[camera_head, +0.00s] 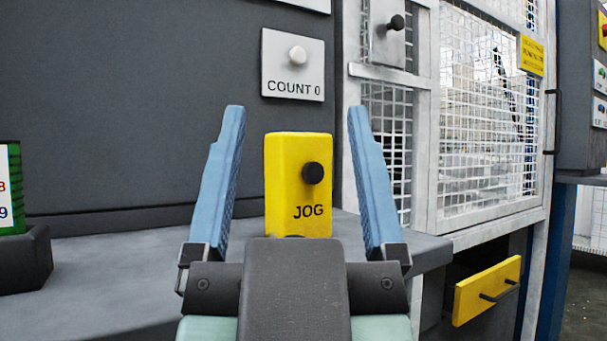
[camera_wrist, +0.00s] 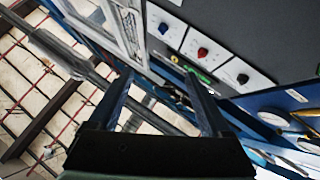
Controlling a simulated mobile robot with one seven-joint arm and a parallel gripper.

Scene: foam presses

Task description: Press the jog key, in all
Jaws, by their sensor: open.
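The yellow jog box (camera_head: 284,185) stands upright on the grey ledge, with "JOG" lettered low on its front. Its round black jog key (camera_head: 313,173) sticks out of the front face. My gripper (camera_head: 292,112) is open, its two blue fingers spread to the left and right of the box in the head view. I cannot tell how far the fingers are from the box. In the wrist view my gripper (camera_wrist: 162,80) shows open with nothing between its fingers, and the jog box is not visible there.
A white "COUNT 0" plate (camera_head: 293,65) with a pale knob is on the dark wall above. A mesh guard door (camera_head: 488,110) stands at right, with a yellow drawer front (camera_head: 487,290) below. A green and white item (camera_head: 10,187) sits in a dark holder at far left.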

